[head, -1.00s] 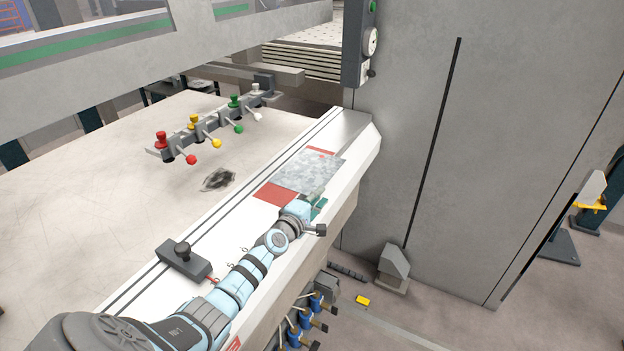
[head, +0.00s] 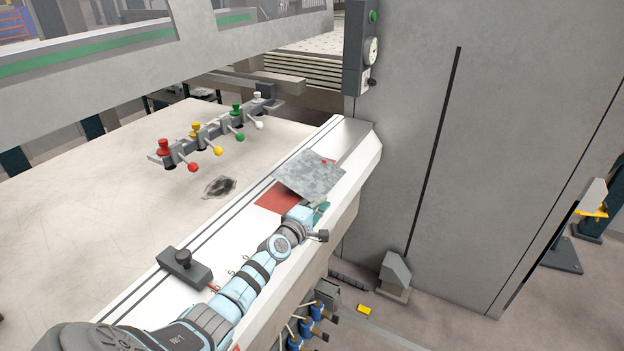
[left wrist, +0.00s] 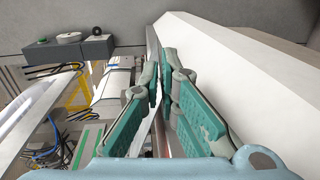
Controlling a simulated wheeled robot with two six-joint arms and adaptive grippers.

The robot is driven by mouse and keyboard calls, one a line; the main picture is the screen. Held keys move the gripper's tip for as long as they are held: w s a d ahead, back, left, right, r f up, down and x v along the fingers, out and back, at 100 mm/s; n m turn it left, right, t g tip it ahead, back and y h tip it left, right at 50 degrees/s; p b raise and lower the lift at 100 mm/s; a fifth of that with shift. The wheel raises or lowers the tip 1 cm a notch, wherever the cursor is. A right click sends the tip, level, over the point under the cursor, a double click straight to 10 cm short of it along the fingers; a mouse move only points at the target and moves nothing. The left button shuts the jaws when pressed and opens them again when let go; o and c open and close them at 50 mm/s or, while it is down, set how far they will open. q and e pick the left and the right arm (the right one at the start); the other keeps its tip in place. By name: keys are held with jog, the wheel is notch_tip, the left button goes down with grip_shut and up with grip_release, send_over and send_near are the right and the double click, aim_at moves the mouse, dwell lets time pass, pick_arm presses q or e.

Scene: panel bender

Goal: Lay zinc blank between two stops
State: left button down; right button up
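The zinc blank (head: 310,175) is a mottled grey sheet over the white ledge, tilted, above a red patch (head: 274,198). My left gripper (head: 318,208) is at its near edge. In the left wrist view its teal fingers (left wrist: 164,88) are closed together on the thin sheet, which shows nearly edge-on (left wrist: 152,45). A dark block with a black knob (head: 186,265) sits on the ledge at the lower left; it may be one of the stops. I cannot make out a second stop. My right gripper is not in view.
A row of red, yellow, green and white knobbed levers (head: 215,135) stands on the pale table (head: 100,190). A tall grey machine wall (head: 480,130) rises to the right. The white ledge (head: 225,235) is clear between the dark block and the red patch.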

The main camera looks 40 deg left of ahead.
pick_arm(q)
jog(key=s+r+p, duration=0.3)
jog(key=s+p, duration=0.4)
jog(key=shift+d+r, duration=0.3)
jog(key=shift+r, duration=0.2)
